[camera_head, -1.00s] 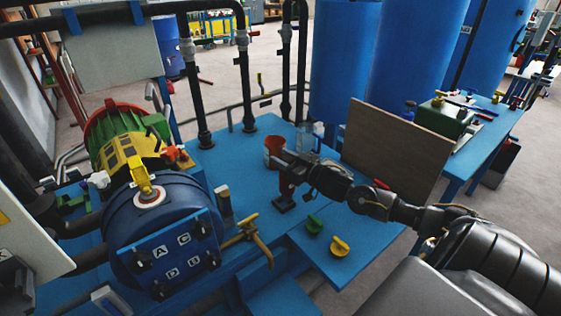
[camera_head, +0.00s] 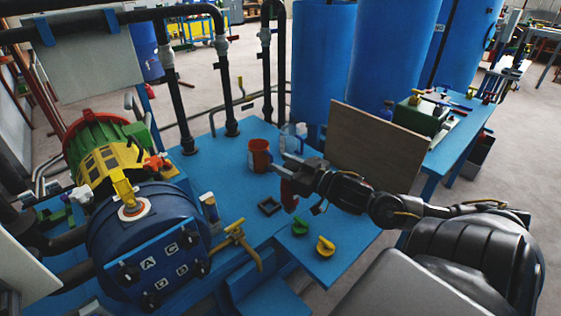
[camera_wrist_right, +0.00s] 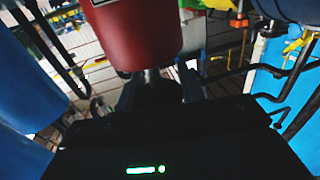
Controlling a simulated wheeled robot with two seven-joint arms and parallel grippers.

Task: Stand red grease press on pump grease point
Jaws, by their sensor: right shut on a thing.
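The red grease press (camera_head: 289,196) is in my right gripper (camera_head: 290,172), over the blue bench, just right of a dark square holder (camera_head: 269,207). In the right wrist view the press shows as a large red cylinder (camera_wrist_right: 135,35) at the top, its upper part cut off by the frame. My right gripper is shut on it. A green, yellow and red machine (camera_head: 108,147), which looks like the pump, stands at the left behind the blue drum. I cannot make out its grease point. My left gripper is not in view.
A red cup (camera_head: 260,155) and a clear jug (camera_head: 293,137) stand behind my gripper. A green knob (camera_head: 299,226) and a yellow knob (camera_head: 325,246) lie in front. The lettered blue drum (camera_head: 150,240), a brass tap (camera_head: 236,238) and black pipes (camera_head: 174,90) are obstacles at the left.

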